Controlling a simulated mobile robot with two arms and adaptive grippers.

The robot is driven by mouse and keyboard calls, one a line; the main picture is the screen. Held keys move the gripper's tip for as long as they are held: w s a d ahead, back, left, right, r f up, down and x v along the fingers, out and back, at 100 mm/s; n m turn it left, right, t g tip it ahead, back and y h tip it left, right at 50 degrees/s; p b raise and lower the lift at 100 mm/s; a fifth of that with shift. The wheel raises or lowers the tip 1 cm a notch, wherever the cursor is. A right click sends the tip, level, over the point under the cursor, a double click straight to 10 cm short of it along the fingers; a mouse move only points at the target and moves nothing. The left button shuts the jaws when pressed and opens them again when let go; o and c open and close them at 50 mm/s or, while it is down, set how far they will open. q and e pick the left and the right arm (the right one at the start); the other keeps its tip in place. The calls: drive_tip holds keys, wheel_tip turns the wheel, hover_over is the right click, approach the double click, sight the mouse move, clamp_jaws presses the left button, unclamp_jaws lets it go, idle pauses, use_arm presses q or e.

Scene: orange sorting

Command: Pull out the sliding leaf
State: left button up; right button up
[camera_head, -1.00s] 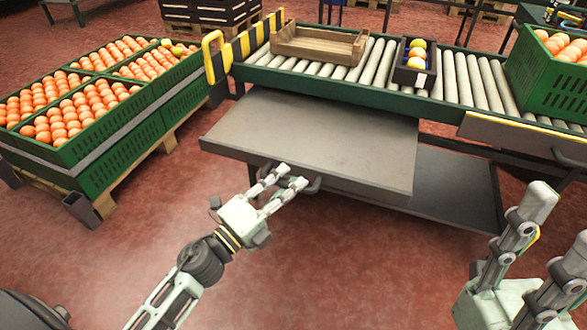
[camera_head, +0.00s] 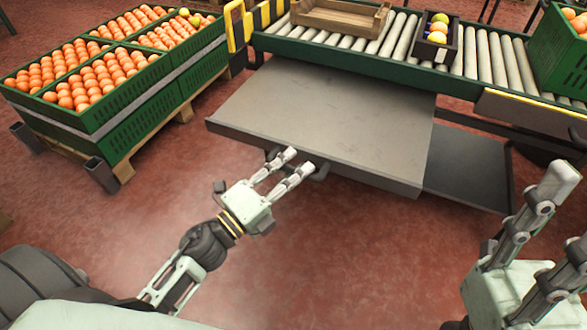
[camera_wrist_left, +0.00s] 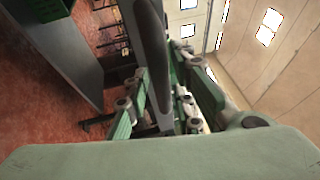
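The sliding leaf (camera_head: 330,115) is a flat grey board under the roller conveyor, standing well out toward me. A dark bar handle (camera_head: 322,172) sits on its front edge. My left gripper (camera_head: 300,161) is at this handle, one finger on each side, and looks shut on it. In the left wrist view the dark handle bar (camera_wrist_left: 152,55) runs between the fingers, with the grey leaf (camera_wrist_left: 60,50) at left. The contact itself is partly hidden. My right gripper (camera_head: 570,217) is open and empty at the lower right, apart from the leaf.
The conveyor (camera_head: 480,62) carries a wooden crate (camera_head: 340,17) and a dark box with fruit (camera_head: 437,45). Green crates of oranges (camera_head: 110,135) stand at left on a pallet. A lower dark shelf (camera_head: 465,170) lies right of the leaf. The red floor before me is clear.

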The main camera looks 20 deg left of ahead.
use_arm(q)
drive_tip(key=shift+o, duration=0.6)
drive_tip(key=shift+s, duration=0.1)
drive_tip(key=v, duration=1.1)
drive_tip(key=shift+s+a, duration=0.2)
drive_tip(key=shift+s, duration=0.2)
